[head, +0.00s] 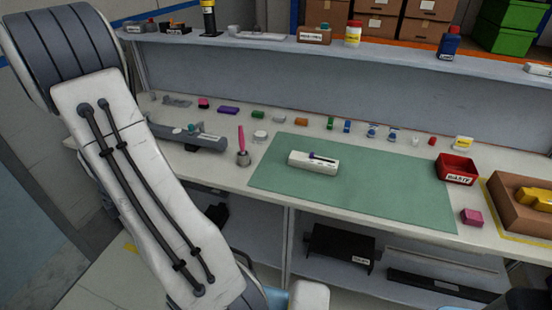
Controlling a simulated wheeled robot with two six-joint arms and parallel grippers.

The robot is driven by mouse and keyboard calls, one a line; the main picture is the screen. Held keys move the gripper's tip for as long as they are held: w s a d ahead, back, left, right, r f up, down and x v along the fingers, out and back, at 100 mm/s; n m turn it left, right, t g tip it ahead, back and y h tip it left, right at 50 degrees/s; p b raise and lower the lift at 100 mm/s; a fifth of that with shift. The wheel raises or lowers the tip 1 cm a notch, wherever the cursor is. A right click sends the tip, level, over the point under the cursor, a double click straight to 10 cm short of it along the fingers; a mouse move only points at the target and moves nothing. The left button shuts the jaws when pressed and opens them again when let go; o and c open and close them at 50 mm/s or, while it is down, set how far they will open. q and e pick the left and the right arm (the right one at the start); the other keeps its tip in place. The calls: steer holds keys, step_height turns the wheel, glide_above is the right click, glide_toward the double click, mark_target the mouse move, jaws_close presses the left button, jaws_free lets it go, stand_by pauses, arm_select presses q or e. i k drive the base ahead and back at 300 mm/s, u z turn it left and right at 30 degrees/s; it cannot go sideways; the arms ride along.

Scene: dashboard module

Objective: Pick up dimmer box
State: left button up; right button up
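No part carries a readable "dimmer box" label, so I cannot tell for sure which one it is. A white box-shaped module (304,159) with a small dark bar on top lies on the green mat (380,200). Small parts stand in a row behind the mat, among them a purple block (228,110), a green block (258,115), an orange block (301,122) and several blue and green ones. A magenta block (471,217) sits at the right front of the bench. My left arm crosses the left side of the view, but neither gripper shows.
A red waste bin (457,168) and a brown box with a yellow item (520,207) stand at right. A grey bar-shaped unit (187,136) and a cup with a pink tool (242,156) are left of the mat. A shelf (270,43) runs behind. Most of the mat is clear.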

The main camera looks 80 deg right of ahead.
mark_target(302, 160)
steer(key=z, duration=0.75)
steer(key=i, duration=0.85)
steer(key=z, duration=1.35)
steer(key=i, duration=0.25)
steer(key=z, duration=0.05)
